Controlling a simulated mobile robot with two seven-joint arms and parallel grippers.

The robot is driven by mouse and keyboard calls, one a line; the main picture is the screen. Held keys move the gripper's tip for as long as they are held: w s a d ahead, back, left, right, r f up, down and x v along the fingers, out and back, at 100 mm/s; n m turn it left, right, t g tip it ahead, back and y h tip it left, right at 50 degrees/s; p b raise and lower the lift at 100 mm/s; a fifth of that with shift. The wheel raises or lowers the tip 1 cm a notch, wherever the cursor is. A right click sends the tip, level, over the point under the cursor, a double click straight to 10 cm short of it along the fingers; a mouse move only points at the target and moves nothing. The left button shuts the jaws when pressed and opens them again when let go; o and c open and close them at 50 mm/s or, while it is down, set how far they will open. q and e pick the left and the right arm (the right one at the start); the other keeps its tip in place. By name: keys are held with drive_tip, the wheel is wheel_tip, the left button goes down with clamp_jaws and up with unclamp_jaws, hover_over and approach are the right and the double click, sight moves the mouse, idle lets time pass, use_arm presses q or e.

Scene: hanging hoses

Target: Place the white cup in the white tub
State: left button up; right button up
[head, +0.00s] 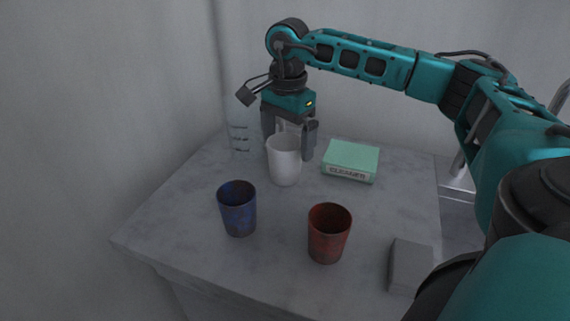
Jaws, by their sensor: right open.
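The white cup (284,164) stands upright towards the back of the grey marbled table. My right gripper (290,149) reaches down at the cup from behind, with one finger on each side of its upper part. Its jaws are open, and I cannot tell whether either finger touches the cup. No white tub can be made out in the head view. My left gripper is not in view.
A blue cup (238,210) and a red cup (328,234) stand in front. A green-topped cleaner box (350,161) lies right of the gripper. A clear marked beaker (241,142) stands at left. A grey block (410,266) is near the right edge of the table (190,233).

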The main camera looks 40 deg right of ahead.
sight(285, 158)
drive_tip(key=shift+w+f, duration=0.15)
drive_tip(key=shift+f, duration=1.2)
drive_tip(key=shift+w+f, duration=0.15)
drive_tip(key=shift+f, duration=1.2)
drive_tip(key=shift+c, duration=0.5)
drive_tip(key=c, duration=1)
drive_tip(key=shift+o, duration=0.2)
drive_tip(key=shift+r, duration=0.1)
